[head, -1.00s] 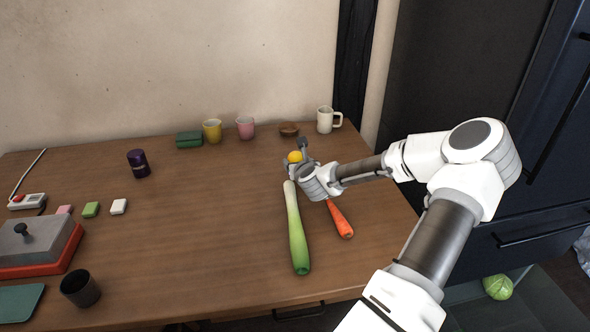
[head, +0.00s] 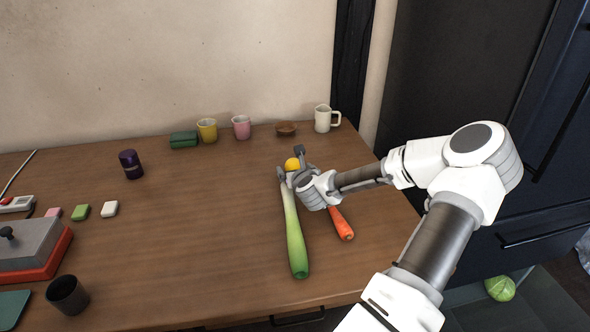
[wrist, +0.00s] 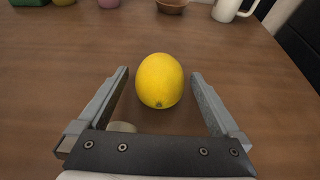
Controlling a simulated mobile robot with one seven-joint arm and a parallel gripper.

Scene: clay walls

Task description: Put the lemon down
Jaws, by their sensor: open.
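The yellow lemon (wrist: 160,82) rests on the wooden table between the two fingers of my gripper (wrist: 160,85) in the wrist view, with a gap on each side. My gripper is open and holds nothing. In the head view the lemon (head: 292,164) shows just beyond my gripper (head: 291,163), near the white end of the leek (head: 293,235).
A carrot (head: 341,222) lies right of the leek. Behind stand a yellow cup (head: 207,131), a pink cup (head: 241,127), a brown bowl (head: 286,129) and a white mug (head: 322,119). The table's middle left is clear.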

